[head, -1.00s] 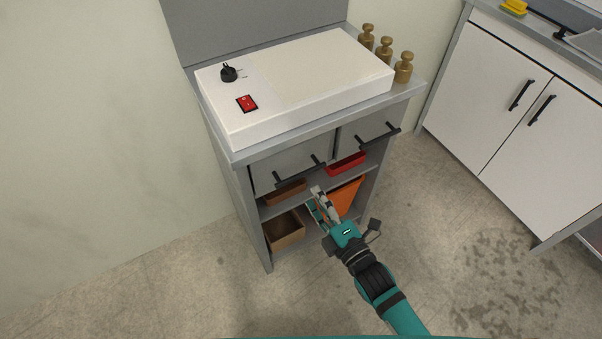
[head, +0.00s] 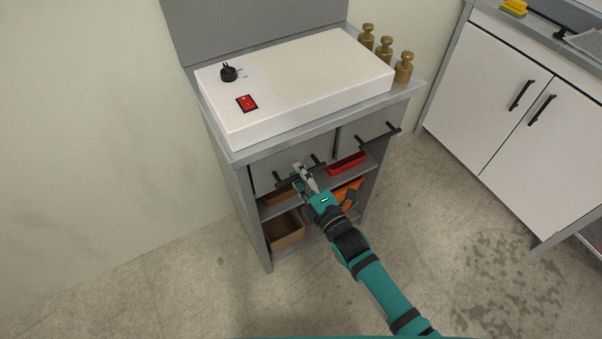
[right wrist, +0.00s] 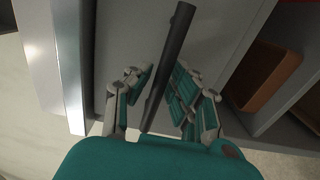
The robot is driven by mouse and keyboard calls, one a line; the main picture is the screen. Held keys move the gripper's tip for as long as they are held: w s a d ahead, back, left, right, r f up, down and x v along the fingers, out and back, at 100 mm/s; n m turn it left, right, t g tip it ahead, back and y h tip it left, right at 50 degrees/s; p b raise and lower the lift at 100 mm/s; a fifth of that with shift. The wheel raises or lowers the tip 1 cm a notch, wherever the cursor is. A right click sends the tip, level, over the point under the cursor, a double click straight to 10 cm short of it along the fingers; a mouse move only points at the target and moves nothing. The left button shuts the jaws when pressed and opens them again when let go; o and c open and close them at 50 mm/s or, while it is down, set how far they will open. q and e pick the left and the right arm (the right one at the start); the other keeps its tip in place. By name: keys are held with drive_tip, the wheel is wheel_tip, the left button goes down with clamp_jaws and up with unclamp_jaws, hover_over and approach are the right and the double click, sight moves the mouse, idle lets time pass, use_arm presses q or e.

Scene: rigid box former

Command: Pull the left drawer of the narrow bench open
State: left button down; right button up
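The left drawer (head: 262,172) of the narrow bench (head: 243,205) looks shut, its grey front under the bench top. Its dark bar handle (head: 280,182) is partly hidden behind my right gripper (head: 303,175). In the right wrist view the handle (right wrist: 168,65) runs lengthwise between the two spread fingers of my right gripper (right wrist: 160,85), with a gap to the left finger; contact on the right side is hard to tell. The drawer front (right wrist: 125,35) shows behind it. My right gripper is open. My left gripper is not in view.
The right drawer's handle (head: 380,136) sticks out to the right. Below are a red tray (head: 346,163), a brown bin (head: 285,232) and an orange item (head: 348,192) on shelves. A white device (head: 300,85) and brass weights (head: 403,67) stand on top. The floor in front is clear.

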clamp_jaws()
drive_tip(key=shift+s+d, duration=0.1)
drive_tip(key=shift+s, duration=0.15)
drive_tip(key=p+v, duration=0.7)
drive_tip(key=v, duration=1.8)
drive_tip(key=shift+c, duration=1.3)
unclamp_jaws()
drive_tip(key=shift+f, duration=0.1)
drive_tip(key=o, duration=0.7)
